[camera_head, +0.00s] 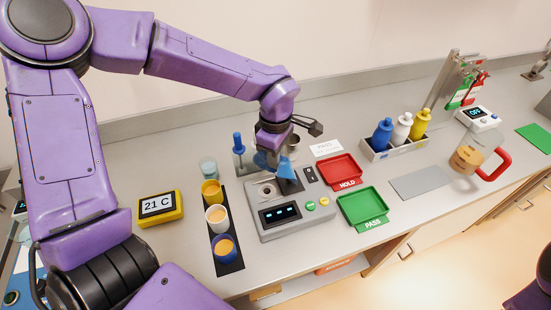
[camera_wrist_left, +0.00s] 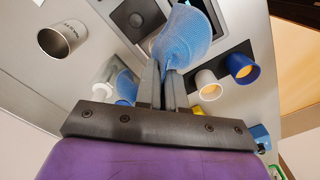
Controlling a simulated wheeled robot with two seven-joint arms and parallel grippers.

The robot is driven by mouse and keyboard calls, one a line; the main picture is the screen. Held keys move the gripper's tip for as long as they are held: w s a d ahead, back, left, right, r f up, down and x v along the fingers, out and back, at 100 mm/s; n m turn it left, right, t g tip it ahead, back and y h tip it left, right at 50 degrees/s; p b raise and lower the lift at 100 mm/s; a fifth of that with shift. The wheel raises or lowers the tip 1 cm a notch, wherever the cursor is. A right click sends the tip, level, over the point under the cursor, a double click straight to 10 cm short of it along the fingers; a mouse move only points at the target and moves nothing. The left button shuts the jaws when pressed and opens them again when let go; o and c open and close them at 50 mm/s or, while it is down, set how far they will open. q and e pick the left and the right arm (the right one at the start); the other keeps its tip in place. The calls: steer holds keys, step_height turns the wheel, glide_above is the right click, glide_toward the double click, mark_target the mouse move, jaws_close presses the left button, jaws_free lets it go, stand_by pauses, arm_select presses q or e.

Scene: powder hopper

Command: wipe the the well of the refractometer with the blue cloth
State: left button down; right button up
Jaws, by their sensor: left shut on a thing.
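The refractometer (camera_head: 290,216) is a grey box with a dark display on the counter, in the middle of the head view. Its round well (camera_head: 264,190) shows on the top left. My left gripper (camera_head: 273,157) is above the back of the refractometer, pointing down, and is shut on the blue cloth (camera_head: 287,169). In the left wrist view the cloth (camera_wrist_left: 180,42) hangs bunched between the fingers of the gripper (camera_wrist_left: 163,88) and spreads beyond their tips. The cloth is near the well; whether it touches the refractometer I cannot tell. My right gripper is out of view.
A dark mat (camera_head: 229,251) with several sample cups lies left of the refractometer. A red tray (camera_head: 340,169) and a green tray (camera_head: 363,207) are to its right.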

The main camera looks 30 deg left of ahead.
arm_select(q)
step_height(320, 180, up, 9)
steer(key=shift+f, duration=0.2)
stand_by(0.6)
